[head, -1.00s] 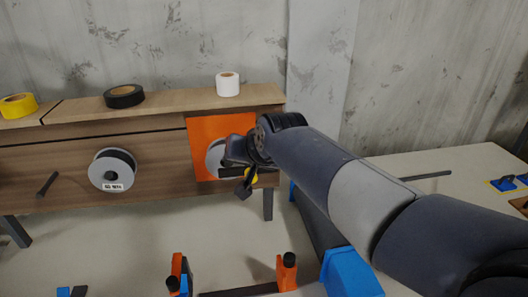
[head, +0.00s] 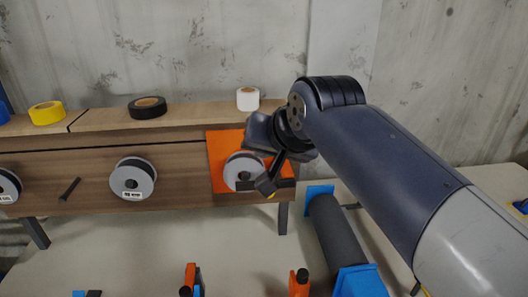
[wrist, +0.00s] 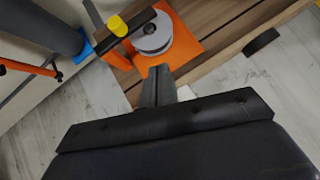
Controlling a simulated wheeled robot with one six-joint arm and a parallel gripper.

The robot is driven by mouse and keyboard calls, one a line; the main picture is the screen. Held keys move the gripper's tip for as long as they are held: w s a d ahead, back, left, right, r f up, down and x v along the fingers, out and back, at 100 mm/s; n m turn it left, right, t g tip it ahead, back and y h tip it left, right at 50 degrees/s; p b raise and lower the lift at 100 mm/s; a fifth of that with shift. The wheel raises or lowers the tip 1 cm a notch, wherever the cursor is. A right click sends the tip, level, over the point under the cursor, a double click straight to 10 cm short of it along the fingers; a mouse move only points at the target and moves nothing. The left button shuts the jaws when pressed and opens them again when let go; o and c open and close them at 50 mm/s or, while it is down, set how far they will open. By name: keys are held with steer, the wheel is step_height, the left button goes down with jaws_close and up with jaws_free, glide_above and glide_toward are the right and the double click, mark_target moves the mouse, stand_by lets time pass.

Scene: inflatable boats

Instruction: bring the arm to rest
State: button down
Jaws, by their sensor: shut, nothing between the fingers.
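My gripper (head: 268,184) is at the end of my raised arm, in front of the wooden bench's front panel in the head view. In the wrist view my gripper (wrist: 158,72) has its dark fingers together, with nothing between them. Beyond the fingertips is an orange panel (wrist: 185,30) with a grey spool (wrist: 153,38) on it. The orange panel (head: 217,150) and its spool (head: 240,170) also show in the head view, partly hidden by my gripper. I cannot tell the exact gap between the fingertips and the spool.
Tape rolls stand on the bench top: yellow (head: 47,113), black (head: 147,107) and white (head: 248,98). Another spool (head: 133,179) hangs on the bench front. A dark roll with blue ends (head: 338,235) and orange clamps (head: 299,283) lie below. The wall behind is bare.

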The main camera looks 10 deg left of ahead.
steer(key=w+f, duration=0.2)
steer(key=w+a+f, duration=0.1)
steer(key=w+f, duration=0.1)
steer(key=f, duration=0.1)
steer(key=w+f+p, duration=0.1)
steer(key=w+f, duration=0.1)
steer(key=w, duration=0.1)
steer(key=shift+a+f, duration=0.2)
steer(key=shift+a, duration=0.15)
steer(key=shift+d+f+b, duration=0.15)
steer(key=shift+d+b, duration=0.05)
steer(key=shift+b, duration=0.15)
steer(key=shift+w+d+f+m+g+y+b, duration=0.15)
steer(key=shift+d+m+g+y+b, duration=0.2)
steer(key=shift+d+y+b, duration=0.3)
steer(key=shift+w+d+r+m+y+b, duration=0.2)
steer(key=shift+d+m+y+b, duration=0.1)
steer(key=shift+d+y+b, duration=0.4)
steer(key=shift+w+d+r+m+y+b, duration=0.2)
steer(key=shift+d+m+y+b, duration=0.2)
steer(key=shift+b, duration=0.35)
steer(key=shift+w+d+r+m+y+b, duration=0.1)
steer(key=shift+w+d+m+y+b, duration=0.15)
steer(key=shift+d+y+b, duration=0.4)
steer(key=shift+s+r, duration=0.1)
